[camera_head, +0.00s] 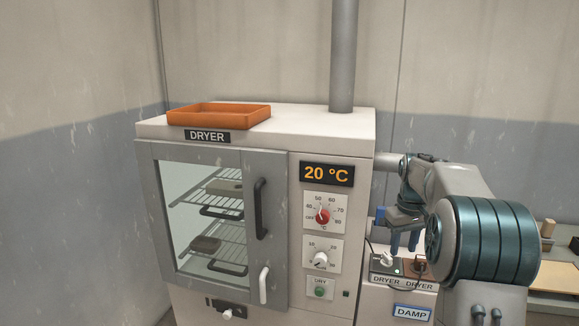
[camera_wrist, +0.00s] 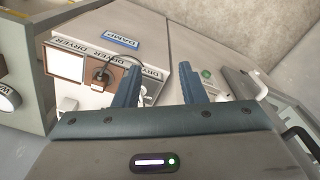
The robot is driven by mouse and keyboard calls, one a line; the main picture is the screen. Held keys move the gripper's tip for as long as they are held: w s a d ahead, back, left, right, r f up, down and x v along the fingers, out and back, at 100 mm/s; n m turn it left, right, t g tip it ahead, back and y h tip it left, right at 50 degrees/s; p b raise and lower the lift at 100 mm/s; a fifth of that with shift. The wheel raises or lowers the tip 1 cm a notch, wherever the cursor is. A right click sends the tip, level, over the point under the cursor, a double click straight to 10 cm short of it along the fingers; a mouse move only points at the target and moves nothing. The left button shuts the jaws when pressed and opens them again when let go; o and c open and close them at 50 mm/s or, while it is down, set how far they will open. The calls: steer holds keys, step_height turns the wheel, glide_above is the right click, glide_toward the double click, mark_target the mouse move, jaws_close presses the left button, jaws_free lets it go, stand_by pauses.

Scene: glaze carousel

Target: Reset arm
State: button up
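My gripper (camera_head: 404,241) is raised in front of the right side of the dryer, above the socket box (camera_head: 400,287). In the wrist view, the two blue fingers of my gripper (camera_wrist: 160,88) stand apart with nothing between them. It is open and empty. My arm reaches in from the lower right in the head view, and its large teal joint hides part of the area behind it.
An orange tray (camera_head: 219,115) sits on top. A bench (camera_head: 555,269) is at the far right.

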steer(key=s+a+r+m+t, duration=0.1)
steer(key=s+a+r, duration=0.1)
steer(key=s+a, duration=0.35)
steer(key=s+a+r, duration=0.1)
steer(key=s+a, duration=0.2)
steer(key=s, duration=0.6)
steer(key=s+a+f, duration=0.2)
steer(key=s+f, duration=0.1)
steer(key=s, duration=0.5)
steer(key=s+a+f+m+t, duration=0.1)
steer(key=s+a+f, duration=0.1)
steer(key=s, duration=0.7)
steer(key=shift+a+f+t, duration=0.3)
steer(key=shift+a+f, duration=0.1)
steer(key=shift+a, duration=0.35)
